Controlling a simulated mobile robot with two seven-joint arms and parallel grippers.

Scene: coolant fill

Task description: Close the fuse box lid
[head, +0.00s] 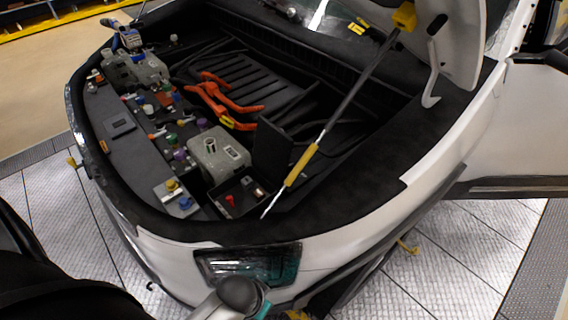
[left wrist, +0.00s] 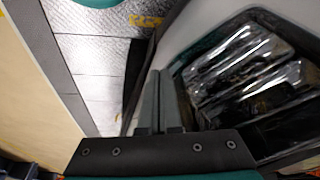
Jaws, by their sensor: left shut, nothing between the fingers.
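The fuse box (head: 222,209) is a small black box at the front of the open engine bay, with a red piece and a few small parts inside. Its black lid (head: 270,150) stands open, raised roughly upright along the box's right side. In the left wrist view my left gripper (left wrist: 155,88) is shut and empty, its two grey fingers together beside the chrome and dark headlight. It is outside the car's front, away from the lid. The fuse box and lid do not show in that view. My right gripper is not in view.
A prop rod with a yellow sleeve (head: 301,166) rises just right of the lid to the raised white hood (head: 465,50). A grey box (head: 217,154) stands behind the fuse box. Orange cables (head: 213,92) lie farther back. The headlight (head: 250,264) is below the bay's front edge.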

